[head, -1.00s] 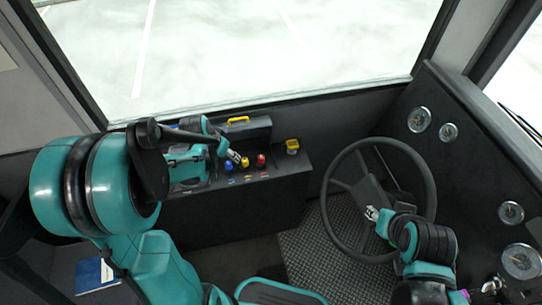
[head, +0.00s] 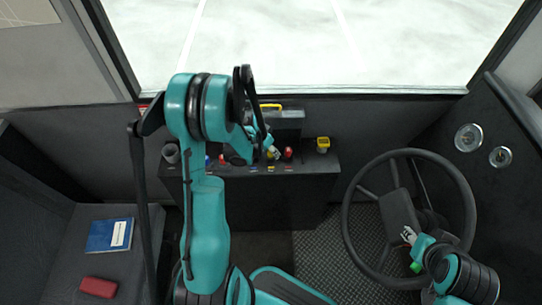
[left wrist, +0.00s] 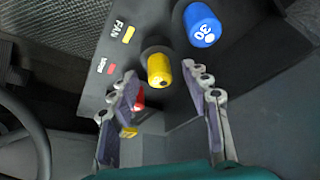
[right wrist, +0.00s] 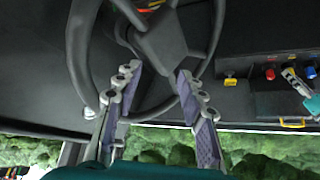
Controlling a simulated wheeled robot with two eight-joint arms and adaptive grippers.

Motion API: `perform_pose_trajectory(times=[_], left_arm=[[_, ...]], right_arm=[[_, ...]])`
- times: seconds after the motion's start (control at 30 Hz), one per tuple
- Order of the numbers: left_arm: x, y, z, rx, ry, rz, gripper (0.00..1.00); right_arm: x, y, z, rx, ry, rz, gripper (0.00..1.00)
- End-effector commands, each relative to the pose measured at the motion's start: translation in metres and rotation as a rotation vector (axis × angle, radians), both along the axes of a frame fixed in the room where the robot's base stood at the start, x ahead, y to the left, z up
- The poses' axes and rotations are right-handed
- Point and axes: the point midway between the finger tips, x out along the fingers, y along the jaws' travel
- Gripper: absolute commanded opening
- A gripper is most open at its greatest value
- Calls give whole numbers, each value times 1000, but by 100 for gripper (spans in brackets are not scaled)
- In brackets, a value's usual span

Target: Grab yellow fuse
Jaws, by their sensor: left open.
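The yellow fuse (left wrist: 160,70) is a short cylinder standing on the dark panel, between a blue fuse marked 30 (left wrist: 201,25) and a red fuse (left wrist: 139,98). My left gripper (left wrist: 160,78) is open, with its fingertips on either side of the yellow fuse in the left wrist view; I cannot tell whether they touch it. In the head view my left gripper (head: 268,149) is over the console and partly hides the yellow fuse. My right gripper (right wrist: 159,75) is open and empty near the steering wheel; it also shows in the head view (head: 408,235).
The steering wheel (head: 345,215) stands right of the console (head: 262,205). A yellow-topped box (head: 323,145) and a yellow handle (head: 270,106) are near the fuses. A blue book (head: 109,235) and a red item (head: 98,287) lie at the left.

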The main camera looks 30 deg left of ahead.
Motion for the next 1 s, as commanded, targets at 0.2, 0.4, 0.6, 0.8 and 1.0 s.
perform_pose_trajectory(times=[0.2, 0.4, 0.6, 0.8, 1.0], left_arm=[[1, 0, -1, 0, 0, 0, 48], [1, 0, -1, 0, 0, 0, 7], [1, 0, -1, 0, 0, 0, 7], [1, 0, 3, 0, 0, 0, 7], [0, 0, 25, 0, 0, 0, 7]], right_arm=[[0, 0, 0, 0, 0, 0, 40], [0, 0, 0, 0, 0, 0, 40], [0, 0, 0, 0, 0, 0, 40], [0, 0, 2, 0, 0, 0, 40], [0, 0, 15, 0, 0, 0, 40]])
